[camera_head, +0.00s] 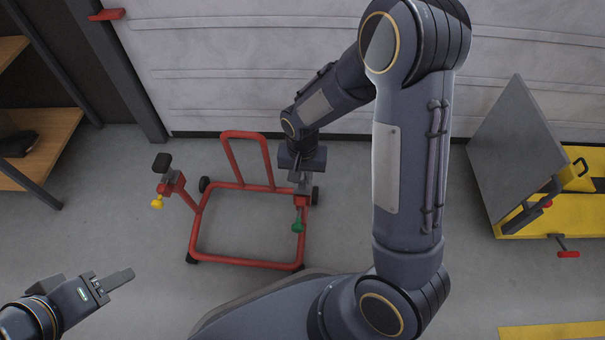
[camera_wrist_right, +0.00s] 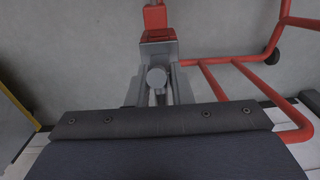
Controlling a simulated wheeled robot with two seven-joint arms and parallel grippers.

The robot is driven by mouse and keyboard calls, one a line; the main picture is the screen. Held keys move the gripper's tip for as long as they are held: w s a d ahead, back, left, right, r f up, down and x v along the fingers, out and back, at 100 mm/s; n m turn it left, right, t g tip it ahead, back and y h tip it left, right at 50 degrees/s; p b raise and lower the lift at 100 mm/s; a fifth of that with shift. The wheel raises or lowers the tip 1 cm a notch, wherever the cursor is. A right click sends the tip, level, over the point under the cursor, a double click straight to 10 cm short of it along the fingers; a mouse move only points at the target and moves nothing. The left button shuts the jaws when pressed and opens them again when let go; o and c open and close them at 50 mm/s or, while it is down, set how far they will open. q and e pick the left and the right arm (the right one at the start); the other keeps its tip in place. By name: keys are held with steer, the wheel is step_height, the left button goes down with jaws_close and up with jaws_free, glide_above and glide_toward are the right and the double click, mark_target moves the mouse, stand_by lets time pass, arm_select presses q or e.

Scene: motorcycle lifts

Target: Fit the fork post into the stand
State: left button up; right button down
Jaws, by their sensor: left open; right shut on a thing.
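The stand is a red tubular frame (camera_head: 246,263) on small black wheels, standing on the floor. Its left upright carries a black-topped holder (camera_head: 162,164) and a yellow knob (camera_head: 157,202). On its right side is a red socket (camera_head: 300,200) with a green knob (camera_head: 298,226). My right gripper (camera_head: 302,180) is shut on the grey fork post (camera_wrist_right: 157,77), directly at the red socket. The red part beyond the post shows in the right wrist view (camera_wrist_right: 155,18). I cannot tell how deep the post sits. My left gripper (camera_head: 118,281) is open and empty, low at the left, away from the stand.
A yellow lift (camera_head: 545,225) with a raised grey plate (camera_head: 518,150) stands at the right. Wooden shelves (camera_head: 45,125) are at the far left. A pale wall (camera_head: 240,55) closes the back. Floor between my left gripper and the stand is clear.

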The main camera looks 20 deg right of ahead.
steer(key=shift+f+b, duration=0.3)
steer(key=shift+f, duration=0.1)
steer(key=c, duration=1.2)
jaws_free()
steer(key=shift+r, duration=0.1)
step_height(320, 180, up, 6)
steer(key=p, duration=0.3)
steer(key=shift+r+p, duration=0.2)
steer(key=shift+p, duration=0.1)
steer(key=shift+r, duration=0.6)
